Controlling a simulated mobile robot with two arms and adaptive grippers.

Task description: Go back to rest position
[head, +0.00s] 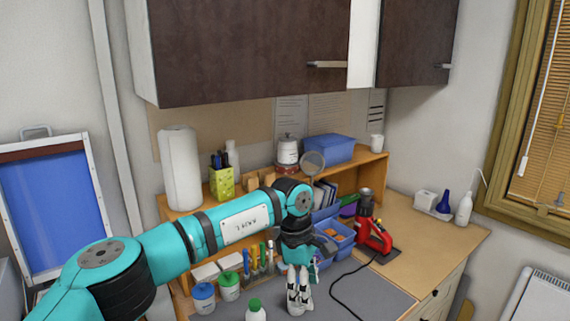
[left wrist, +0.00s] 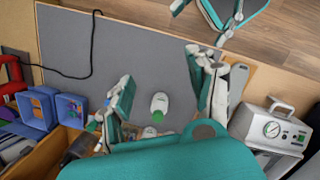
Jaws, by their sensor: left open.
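My left arm comes in from the left in the head view, and its gripper (head: 299,291) points down over the grey mat (head: 371,289). In the left wrist view the two fingers of my left gripper (left wrist: 165,98) stand wide apart with nothing held between them. A white bottle with a green cap (left wrist: 159,104) shows on the mat in the gap between the fingers; it also shows at the bottom of the head view (head: 256,315). Teal and white parts at the top of the left wrist view look like my right gripper (left wrist: 203,22), cut off by the edge.
Blue-lidded (head: 204,297) and green-lidded jars (head: 229,286) stand beside the arm. Blue bins (head: 337,233) and a red tool (head: 374,236) with a black cable are at the back. A gauge box (left wrist: 271,128) stands at the right in the left wrist view. Cabinets (head: 250,50) hang above.

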